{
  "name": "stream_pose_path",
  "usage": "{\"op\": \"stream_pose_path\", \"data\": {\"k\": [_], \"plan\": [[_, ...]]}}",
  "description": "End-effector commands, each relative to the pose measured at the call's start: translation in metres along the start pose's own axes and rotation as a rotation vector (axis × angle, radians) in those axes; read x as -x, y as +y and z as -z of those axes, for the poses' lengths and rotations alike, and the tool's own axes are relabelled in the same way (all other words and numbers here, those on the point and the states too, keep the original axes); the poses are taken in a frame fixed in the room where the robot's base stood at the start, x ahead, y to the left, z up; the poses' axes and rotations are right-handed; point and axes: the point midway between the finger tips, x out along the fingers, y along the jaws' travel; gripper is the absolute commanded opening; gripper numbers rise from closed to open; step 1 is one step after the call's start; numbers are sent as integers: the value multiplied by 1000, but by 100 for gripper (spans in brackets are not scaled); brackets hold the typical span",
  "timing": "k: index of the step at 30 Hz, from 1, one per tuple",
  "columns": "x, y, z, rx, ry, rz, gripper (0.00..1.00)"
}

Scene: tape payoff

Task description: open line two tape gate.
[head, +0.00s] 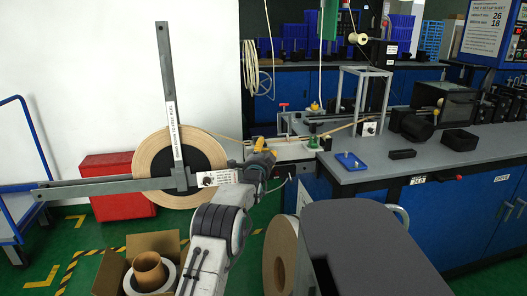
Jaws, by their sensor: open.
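A large reel of tan tape (147,162) with a dark centre stands upright at left. A grey upright bar (166,85) crosses its face and carries a white label too small to read surely. A grey horizontal bar (90,191) crosses low over the reel and meets the upright near a small plate with a black knob (208,181). I cannot tell which part is the tape gate. My gripper (261,148) is open, at the end of my raised arm, right of the reel and near the bench end. Its fingertips are small and partly hidden by my arm.
A grey bench (450,160) with blue cabinets fills the right, bearing black boxes and a blue plate (351,161). A red box (112,172) stands behind the reel. An open carton (155,243) and another tape reel (281,257) stand on the green floor. A blue cart rail (38,140) is at far left.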

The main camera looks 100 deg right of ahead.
Motion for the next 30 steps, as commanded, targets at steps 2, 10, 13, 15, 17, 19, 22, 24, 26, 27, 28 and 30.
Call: {"op": "stream_pose_path", "data": {"k": [2,10,13,15,17,19,22,24,26,27,28,30], "plan": [[0,0,0,0,0,0,45],[0,0,0,0,0,0,31],[0,0,0,0,0,0,22],[0,0,0,0,0,0,16],[0,0,0,0,0,0,11],[0,0,0,0,0,0,4],[0,0,0,0,0,0,0],[0,0,0,0,-1,0,0],[0,0,-1,0,-1,0,0],[0,0,-1,1,-1,0,0],[0,0,-1,1,-1,0,0],[0,0,-1,1,-1,0,0]]}}
